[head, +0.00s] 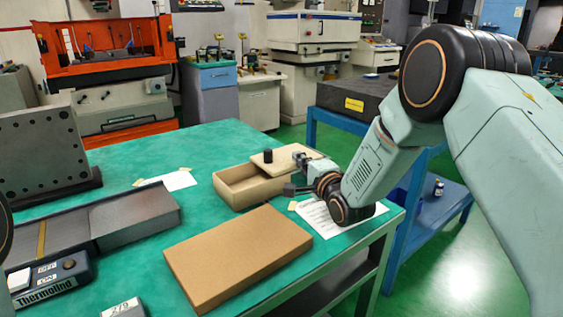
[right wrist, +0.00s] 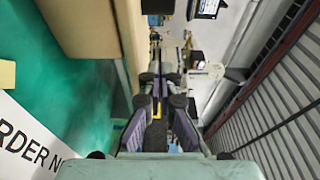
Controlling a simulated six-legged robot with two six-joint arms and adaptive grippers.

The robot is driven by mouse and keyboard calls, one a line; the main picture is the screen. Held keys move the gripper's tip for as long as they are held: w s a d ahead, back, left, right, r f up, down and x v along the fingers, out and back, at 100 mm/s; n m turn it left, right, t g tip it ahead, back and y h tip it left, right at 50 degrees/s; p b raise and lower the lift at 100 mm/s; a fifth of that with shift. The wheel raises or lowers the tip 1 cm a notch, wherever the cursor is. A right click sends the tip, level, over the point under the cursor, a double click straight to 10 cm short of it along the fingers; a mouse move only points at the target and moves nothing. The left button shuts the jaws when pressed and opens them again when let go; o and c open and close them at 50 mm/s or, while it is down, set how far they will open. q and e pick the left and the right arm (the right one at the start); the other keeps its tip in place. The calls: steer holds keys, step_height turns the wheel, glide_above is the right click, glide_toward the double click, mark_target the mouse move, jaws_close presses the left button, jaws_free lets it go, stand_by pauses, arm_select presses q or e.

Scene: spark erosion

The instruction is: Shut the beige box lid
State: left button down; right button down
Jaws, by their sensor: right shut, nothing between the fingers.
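The beige box (head: 236,195) stands on the green table, its left part open at the top. Its beige lid (head: 287,155), with a black knob (head: 268,155), lies over the right part, offset to the right. My right gripper (head: 291,189) is shut and empty at the box's right front end; I cannot tell whether it touches the box. In the right wrist view the shut fingers (right wrist: 159,85) point ahead past a beige wall (right wrist: 82,25), which looks like the box side. My left gripper is not in view.
A flat brown box (head: 238,257) lies in front of the beige box. A printed sheet (head: 318,217) lies under my right wrist. A hot plate (head: 45,280) and grey metal blocks (head: 135,215) fill the left side. A blue stand (head: 355,100) is behind right.

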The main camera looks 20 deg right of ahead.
mark_target(281, 165)
steer(key=shift+w, duration=0.7)
steer(key=a, duration=0.3)
steer(key=a+b, duration=0.1)
steer(key=shift+w+a, duration=0.15)
steer(key=shift+w, duration=0.25)
steer(key=shift+s, duration=0.1)
steer(key=shift+d, duration=0.2)
steer(key=shift+a, duration=0.2)
steer(key=shift+a, duration=0.1)
